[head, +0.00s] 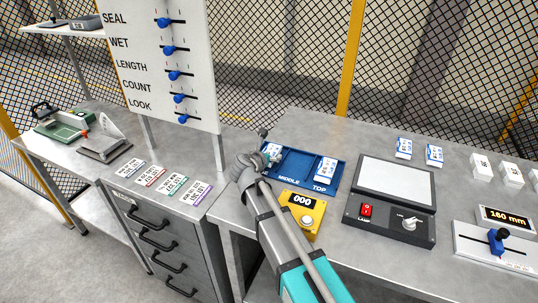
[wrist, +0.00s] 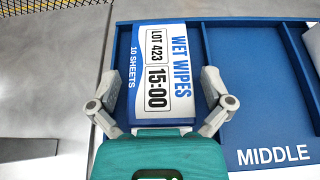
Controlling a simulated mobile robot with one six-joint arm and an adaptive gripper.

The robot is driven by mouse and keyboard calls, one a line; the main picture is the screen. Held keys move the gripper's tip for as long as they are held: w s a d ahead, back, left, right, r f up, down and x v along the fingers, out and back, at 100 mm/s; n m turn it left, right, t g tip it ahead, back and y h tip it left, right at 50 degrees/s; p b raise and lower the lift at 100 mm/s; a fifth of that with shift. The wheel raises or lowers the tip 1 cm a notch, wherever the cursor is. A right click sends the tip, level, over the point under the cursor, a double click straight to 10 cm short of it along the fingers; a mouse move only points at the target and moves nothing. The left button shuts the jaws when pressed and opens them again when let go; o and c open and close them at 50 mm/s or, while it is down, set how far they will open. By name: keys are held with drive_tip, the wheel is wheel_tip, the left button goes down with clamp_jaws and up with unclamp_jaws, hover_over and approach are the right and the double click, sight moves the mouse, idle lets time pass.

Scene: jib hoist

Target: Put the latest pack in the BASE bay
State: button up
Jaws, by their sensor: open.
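The blue tray (head: 297,163) has bays marked MIDDLE and TOP, plus a left bay whose label is hidden. A wet wipes pack (wrist: 167,68) reading LOT 423, 15:00, lies in that left bay, slightly tilted in the wrist view. My gripper (wrist: 163,104) is open, with one finger on each side of this pack's near end; contact cannot be told. In the head view my gripper (head: 267,158) partly covers the left bay. The MIDDLE bay (wrist: 265,85) is empty. Another pack (head: 326,169) lies in the TOP bay. Two more packs (head: 404,148) (head: 434,155) lie behind the lamp box.
A yellow counter (head: 302,213) reading 000 stands in front of the tray. Cards (head: 165,182) lie on the left cabinet beneath a slider board (head: 160,65).

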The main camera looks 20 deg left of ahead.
drive_tip(key=shift+r, duration=0.1)
drive_tip(key=shift+r, duration=0.1)
drive_tip(key=p+v, duration=0.5)
drive_tip(key=v, duration=0.7)
idle(2.3)
